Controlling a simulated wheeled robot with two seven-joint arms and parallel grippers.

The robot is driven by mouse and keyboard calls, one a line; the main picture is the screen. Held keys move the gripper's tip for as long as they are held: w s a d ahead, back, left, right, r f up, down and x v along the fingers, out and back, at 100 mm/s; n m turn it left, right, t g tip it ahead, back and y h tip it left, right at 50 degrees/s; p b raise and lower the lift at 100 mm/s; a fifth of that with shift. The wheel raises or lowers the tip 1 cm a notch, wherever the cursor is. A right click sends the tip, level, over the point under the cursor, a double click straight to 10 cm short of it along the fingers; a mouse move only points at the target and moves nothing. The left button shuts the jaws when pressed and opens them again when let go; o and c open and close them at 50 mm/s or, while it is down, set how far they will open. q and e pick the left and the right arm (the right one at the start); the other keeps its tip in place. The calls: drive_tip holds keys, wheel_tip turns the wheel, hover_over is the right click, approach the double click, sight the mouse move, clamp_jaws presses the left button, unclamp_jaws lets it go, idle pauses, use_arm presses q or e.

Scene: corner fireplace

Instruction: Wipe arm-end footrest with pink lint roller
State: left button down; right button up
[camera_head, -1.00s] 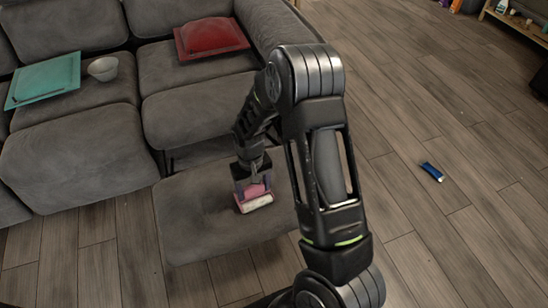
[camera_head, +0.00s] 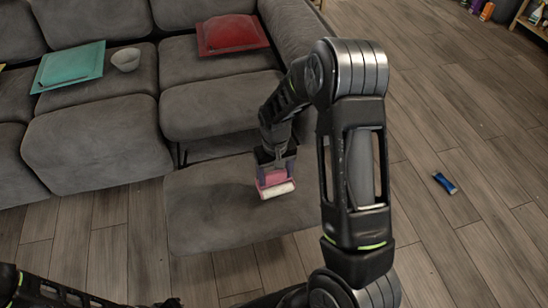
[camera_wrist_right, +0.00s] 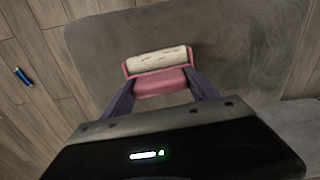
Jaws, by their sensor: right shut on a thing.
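The pink lint roller (camera_head: 273,183) with its white roll is in my right gripper (camera_head: 272,165), whose fingers are shut on it. In the right wrist view the pink lint roller (camera_wrist_right: 160,80) sits between the two fingertips, with the white roll facing away from the gripper. The grey footrest (camera_head: 213,222) at the arm end of the sofa lies under the roller. The roll is at or just above its top; I cannot tell if they touch. The footrest (camera_wrist_right: 235,40) also fills much of the wrist view. My left arm shows at the bottom left, but its gripper is not clearly seen.
A blue tube (camera_head: 445,183) lies on the wooden floor at right. Shelves (camera_head: 532,20) stand at the far right.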

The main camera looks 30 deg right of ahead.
drive_tip(key=shift+r+p, duration=1.05)
drive_tip(key=shift+r, duration=0.75)
drive_tip(key=shift+a, duration=0.15)
